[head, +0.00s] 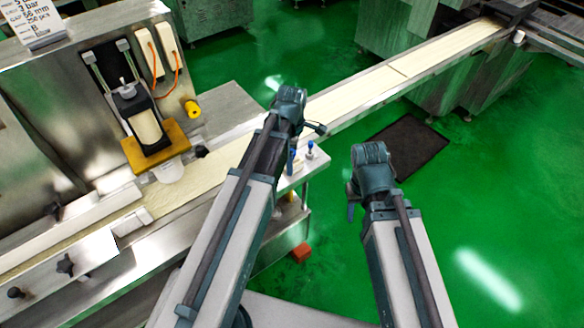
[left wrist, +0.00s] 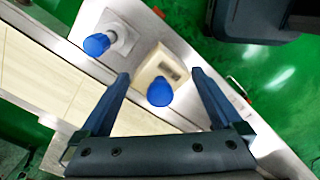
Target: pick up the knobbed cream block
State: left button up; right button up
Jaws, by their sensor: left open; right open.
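The cream block (left wrist: 166,66) stands on the steel ledge in the left wrist view, with a round blue knob on top and a small dark window in its side. My left gripper (left wrist: 161,74) is open; its two fingers point toward the block, one to either side in the picture, and hold nothing. In the head view a pale block with a blue knob (head: 310,147) shows beside my left forearm; I cannot tell which block it is. My right gripper (head: 351,194) is open and empty over the green floor, right of the ledge.
A grey-white block with a blue knob (left wrist: 112,38) stands left of the cream block. The conveyor belt (head: 350,92) runs past the ledge with a pale strip on it. The encrusting machine (head: 70,110) stands at left.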

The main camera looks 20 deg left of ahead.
pick_arm(q)
jog(key=shift+f, duration=0.5)
jog(key=shift+r, duration=0.15)
pick_arm(e)
jog(key=shift+f, duration=0.35)
pick_arm(q)
jog(key=c, duration=1.2)
jog(key=shift+c, duration=0.2)
jog(key=shift+r, duration=0.1)
pick_arm(e)
jog(key=shift+r, duration=0.15)
